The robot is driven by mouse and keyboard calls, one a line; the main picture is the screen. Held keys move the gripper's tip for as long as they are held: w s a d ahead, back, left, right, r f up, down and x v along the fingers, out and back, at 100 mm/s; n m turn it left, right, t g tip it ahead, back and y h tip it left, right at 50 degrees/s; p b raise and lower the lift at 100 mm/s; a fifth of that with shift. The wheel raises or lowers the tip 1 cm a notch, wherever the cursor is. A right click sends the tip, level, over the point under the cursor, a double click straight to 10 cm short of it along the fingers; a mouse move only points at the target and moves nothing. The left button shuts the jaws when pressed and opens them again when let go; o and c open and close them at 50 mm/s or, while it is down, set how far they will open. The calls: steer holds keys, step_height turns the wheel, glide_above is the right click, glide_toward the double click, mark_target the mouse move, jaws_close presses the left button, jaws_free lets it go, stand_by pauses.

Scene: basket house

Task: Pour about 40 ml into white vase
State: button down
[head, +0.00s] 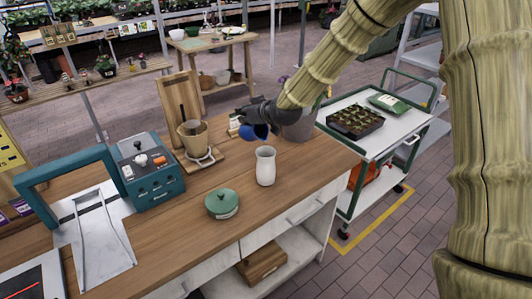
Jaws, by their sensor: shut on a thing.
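The white vase (265,167) stands upright on the wooden counter, near its right end. My gripper (248,121) is above and slightly left of the vase's mouth, at the end of my arm coming from the upper right. It is shut on a small blue container (257,131). The container looks tilted, but its opening and contents cannot be made out. No stream of liquid shows. The inside of the vase is too small to see.
A tan pot on a stand (194,141) and a teal machine (147,170) are farther left. A grey bucket (299,124) stands behind the vase. A cart (372,145) stands at the right.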

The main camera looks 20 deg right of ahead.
steer(key=shift+w+a+b, duration=0.3)
steer(key=shift+w+b, duration=0.1)
steer(key=shift+w, duration=0.15)
steer(key=shift+s+d+t+b, duration=0.15)
steer(key=shift+t+b, duration=0.35)
steer(key=shift+b, duration=0.35)
stand_by(0.6)
steer(key=shift+r+p, duration=0.45)
steer(key=shift+p, duration=0.6)
steer(key=shift+w+a+f+g+h+p, duration=0.5)
steer(key=shift+g+p, duration=0.5)
steer(key=shift+p, duration=0.65)
steer(key=shift+w+a+f+g+h+p, duration=0.15)
steer(key=shift+w+f+g+h+p, duration=0.15)
steer(key=shift+f+g+p, duration=0.95)
steer(key=shift+w+a+f+g+h+p, duration=0.1)
steer(key=shift+w+a+g+h+p, duration=0.5)
steer(key=shift+p, duration=1.4)
steer(key=shift+s+d+r, duration=0.1)
steer(key=shift+s+d, duration=0.15)
steer(key=shift+w+g, duration=0.1)
steer(key=shift+g, duration=0.25)
